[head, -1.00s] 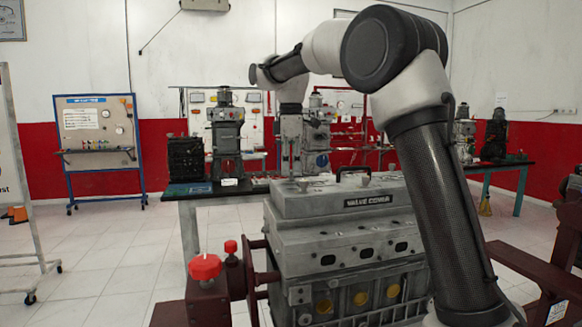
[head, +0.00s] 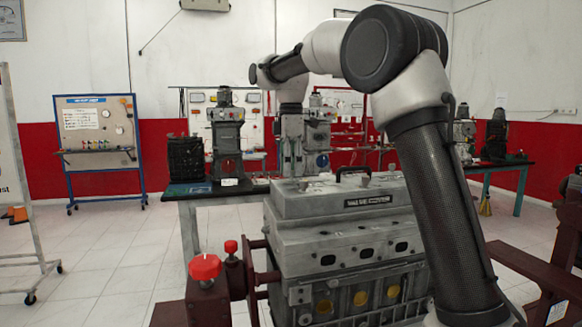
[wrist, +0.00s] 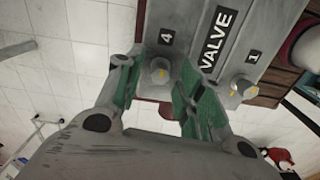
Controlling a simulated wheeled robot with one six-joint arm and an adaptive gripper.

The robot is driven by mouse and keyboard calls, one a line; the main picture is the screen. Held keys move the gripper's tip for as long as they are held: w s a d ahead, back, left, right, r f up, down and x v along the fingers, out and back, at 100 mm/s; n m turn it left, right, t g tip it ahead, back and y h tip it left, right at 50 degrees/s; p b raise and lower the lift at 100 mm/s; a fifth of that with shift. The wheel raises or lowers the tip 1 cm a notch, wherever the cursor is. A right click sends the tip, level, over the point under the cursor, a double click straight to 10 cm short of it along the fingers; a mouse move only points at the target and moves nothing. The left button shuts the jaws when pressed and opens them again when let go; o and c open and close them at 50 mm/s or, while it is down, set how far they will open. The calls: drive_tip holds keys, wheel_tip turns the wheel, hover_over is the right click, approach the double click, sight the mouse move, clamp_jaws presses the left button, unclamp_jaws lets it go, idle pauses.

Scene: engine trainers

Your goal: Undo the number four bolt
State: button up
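The number four bolt (wrist: 160,72) is a grey hex head beside the "4" mark on the grey valve cover (wrist: 205,15), in the wrist view. My gripper (wrist: 158,80) has its green-padded fingers spread on either side of this bolt. A gap shows between the bolt and the left finger; the right finger is close to the bolt, and I cannot tell if it touches. The number one bolt (wrist: 243,88) sits beside the "1" mark to the right. In the head view the valve cover (head: 325,202) tops the engine; the fingers cannot be made out there.
The engine block (head: 345,260) is held in a dark red stand (head: 225,290) with red knobs. A table (head: 190,193) with other engine trainers stands behind. A blue-framed board (head: 97,125) is at the back left. The tiled floor at left is largely clear.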

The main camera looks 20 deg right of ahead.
wheel_tip(320, 180, up, 12)
idle(0.7)
